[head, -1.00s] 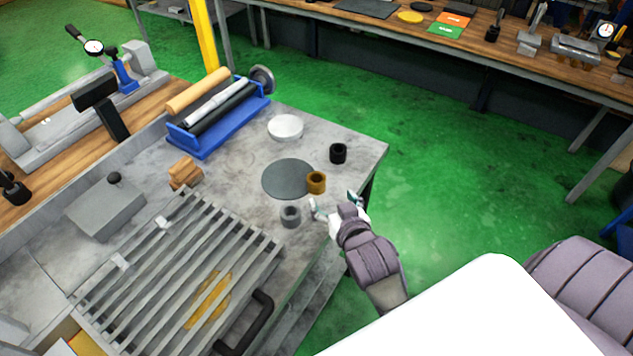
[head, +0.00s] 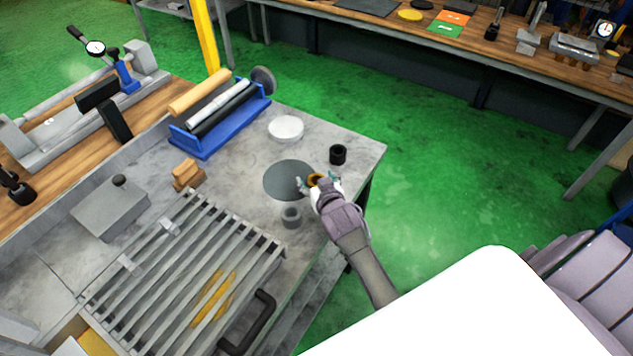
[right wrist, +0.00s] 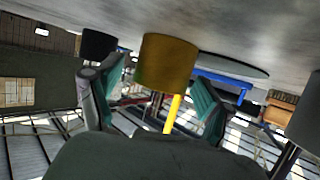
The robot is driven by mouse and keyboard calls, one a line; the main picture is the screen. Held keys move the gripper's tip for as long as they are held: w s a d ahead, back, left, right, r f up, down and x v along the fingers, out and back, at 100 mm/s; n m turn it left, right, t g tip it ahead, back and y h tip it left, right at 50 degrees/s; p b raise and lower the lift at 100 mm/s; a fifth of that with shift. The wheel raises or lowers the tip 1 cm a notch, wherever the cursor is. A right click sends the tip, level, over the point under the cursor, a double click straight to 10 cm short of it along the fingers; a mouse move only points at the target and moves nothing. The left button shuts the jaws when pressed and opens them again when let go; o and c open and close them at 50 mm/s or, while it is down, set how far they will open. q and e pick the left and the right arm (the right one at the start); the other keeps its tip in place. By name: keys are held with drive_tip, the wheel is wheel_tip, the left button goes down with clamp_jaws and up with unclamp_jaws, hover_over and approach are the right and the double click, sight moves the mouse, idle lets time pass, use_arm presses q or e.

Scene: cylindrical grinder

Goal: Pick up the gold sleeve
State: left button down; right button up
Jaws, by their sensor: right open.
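The gold sleeve (head: 315,179) stands on the grey table top at the edge of a dark round disc; my gripper partly hides it in the head view. In the right wrist view the gold sleeve (right wrist: 166,63) sits between the two teal-padded fingers. My right gripper (head: 318,184) is open around the sleeve, with a finger on each side. In the right wrist view the fingers of the gripper (right wrist: 158,90) show gaps to the sleeve, mainly on the left. My left gripper is not in view.
A grey sleeve (head: 291,216) stands close to the left of my gripper. A black sleeve (head: 338,154) stands behind it near the table edge. The dark disc (head: 284,180) and a white disc (head: 286,128) lie nearby. A slatted rack (head: 180,275) fills the front left.

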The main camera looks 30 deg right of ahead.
drive_tip(key=shift+s, duration=0.1)
drive_tip(key=shift+c, duration=1.2)
clamp_jaws()
drive_tip(key=shift+r, duration=0.1)
drive_tip(key=shift+r, duration=0.1)
